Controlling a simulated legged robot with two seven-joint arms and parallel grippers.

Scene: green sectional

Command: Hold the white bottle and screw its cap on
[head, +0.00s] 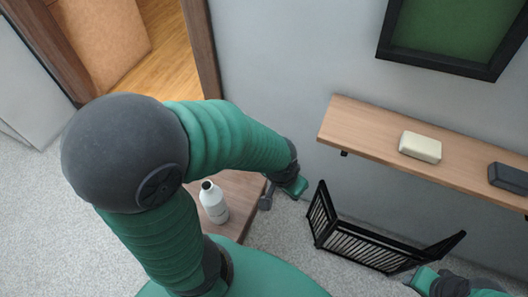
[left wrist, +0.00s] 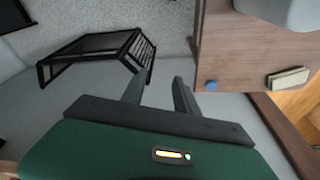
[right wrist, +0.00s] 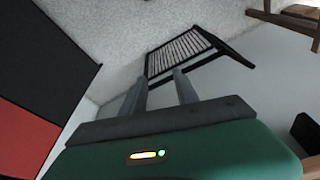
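The white bottle (head: 214,203) stands upright on a brown wooden table, with a dark top; I cannot tell if that is an opening or a cap. My left gripper (head: 295,187) is right of the bottle, beyond the table edge, apart from it. In the left wrist view its fingers (left wrist: 157,86) are open and empty. A small round blue thing (left wrist: 211,85), possibly the cap, shows at the table's edge there. My right gripper (head: 425,280) is low at the right, far from the bottle; the right wrist view shows its fingers (right wrist: 160,85) open and empty.
The wooden table (head: 240,190) is partly hidden by my left arm. A black rack (head: 370,245) stands on the carpet between my grippers. A wall shelf (head: 365,130) holds a cream block (head: 420,147) and a dark block (head: 509,178). A beige block (left wrist: 287,78) shows in the left wrist view.

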